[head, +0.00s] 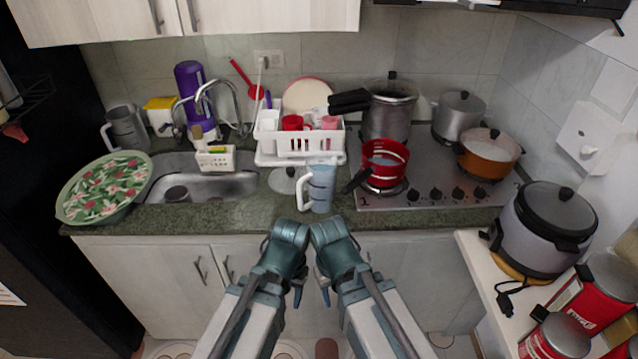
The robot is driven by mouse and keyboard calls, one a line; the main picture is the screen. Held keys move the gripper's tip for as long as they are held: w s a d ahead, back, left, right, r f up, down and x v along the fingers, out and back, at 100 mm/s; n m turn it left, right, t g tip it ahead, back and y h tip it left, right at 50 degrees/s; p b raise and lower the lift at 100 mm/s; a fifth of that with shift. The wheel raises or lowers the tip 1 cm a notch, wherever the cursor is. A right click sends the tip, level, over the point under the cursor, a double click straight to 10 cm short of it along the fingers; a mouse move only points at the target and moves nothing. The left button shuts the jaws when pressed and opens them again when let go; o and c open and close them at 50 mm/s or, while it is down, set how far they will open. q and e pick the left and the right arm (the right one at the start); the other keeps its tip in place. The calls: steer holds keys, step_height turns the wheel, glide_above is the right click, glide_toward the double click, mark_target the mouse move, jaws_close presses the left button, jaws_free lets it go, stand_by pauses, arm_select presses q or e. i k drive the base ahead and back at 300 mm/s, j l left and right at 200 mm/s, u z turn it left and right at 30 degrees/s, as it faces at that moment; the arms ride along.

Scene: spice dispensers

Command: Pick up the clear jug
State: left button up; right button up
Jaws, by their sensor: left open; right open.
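A clear bluish jug (321,188) with a white handle on its left side stands upright on the dark green counter, left of the stove's front corner. A second, grey translucent jug (127,128) stands at the back left of the counter beside the sink. My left gripper (297,297) and my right gripper (325,296) hang side by side in front of the counter, below its edge and apart from the jug. Both are open and appear empty, pointing downward; their fingers are partly hidden by the wrists.
A glass lid (286,180) lies left of the clear jug, and a white dish rack (310,142) stands behind it. A red saucepan (385,163) with a black handle sits on the stove close to its right. A floral tray (106,187) and sink are left.

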mark_target(321, 167)
steer(key=i+j+z, duration=0.15)
steer(key=j+z, duration=0.2)
steer(key=i+j+z, duration=0.1)
steer(key=j+z, duration=0.65)
steer(key=i, duration=0.05)
